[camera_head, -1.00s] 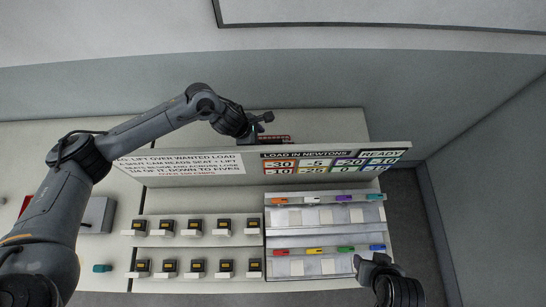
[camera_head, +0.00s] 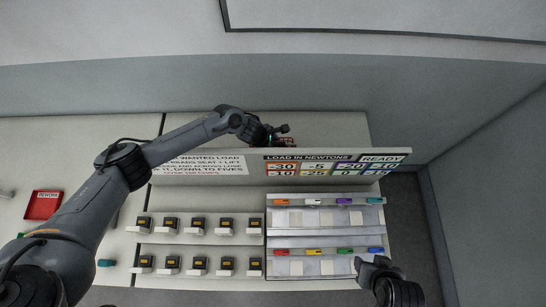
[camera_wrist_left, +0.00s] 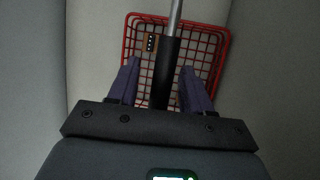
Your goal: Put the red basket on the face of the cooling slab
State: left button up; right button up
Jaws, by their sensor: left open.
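The red basket (camera_wrist_left: 203,50), a wire mesh one, fills the upper middle of the left wrist view. In the head view only a bit of the red basket (camera_head: 287,142) shows behind the sign board. My left gripper (camera_wrist_left: 155,82) is open, its two purple fingers over the basket. A grey rod with a black sleeve (camera_wrist_left: 166,70) stands between the fingers; I cannot tell whether it belongs to the basket. A small brown block (camera_wrist_left: 150,42) shows in the basket. My right gripper (camera_head: 372,264) is at the lower right, its opening unclear. I cannot identify the cooling slab.
A long sign board (camera_head: 225,165) stands between my left gripper and the front shelves. Several dark connectors (camera_head: 198,225) sit in two rows. A rack (camera_head: 325,232) with coloured tags is to the right. A red tray (camera_head: 43,204) lies at the left.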

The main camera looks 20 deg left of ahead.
pick_arm(q)
jog(key=shift+d+f, duration=0.1)
jog(key=shift+f, duration=0.2)
grip_shut()
jog(key=shift+w+r, duration=0.1)
jog(key=shift+r, duration=0.1)
dwell(0.3)
